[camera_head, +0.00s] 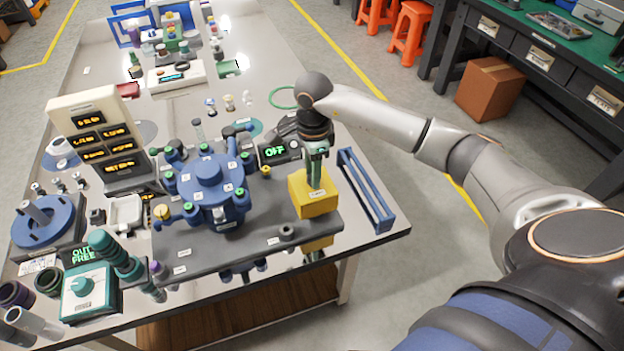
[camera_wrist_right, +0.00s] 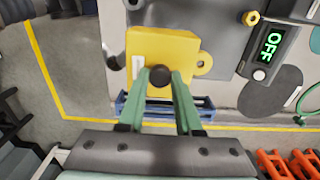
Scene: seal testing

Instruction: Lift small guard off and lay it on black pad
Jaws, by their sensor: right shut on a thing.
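The small guard is a yellow block (camera_head: 313,199) at the right end of the grey base plate (camera_head: 200,258). My right gripper (camera_head: 317,158) points down from above it. In the right wrist view, the green fingers (camera_wrist_right: 161,80) are shut on the guard's round black knob, with the yellow guard (camera_wrist_right: 180,45) beyond them. I cannot tell whether the guard rests on the plate or is slightly raised. A dark rounded patch (camera_wrist_right: 268,96), possibly the black pad, lies near the OFF display in the wrist view. My left gripper is not in view.
A blue multi-port housing (camera_head: 212,185) stands on the plate left of the guard. The OFF display (camera_head: 279,151) is behind it. A blue rail frame (camera_head: 366,190) lies to the right near the table edge. A green ring (camera_head: 283,97) lies farther back.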

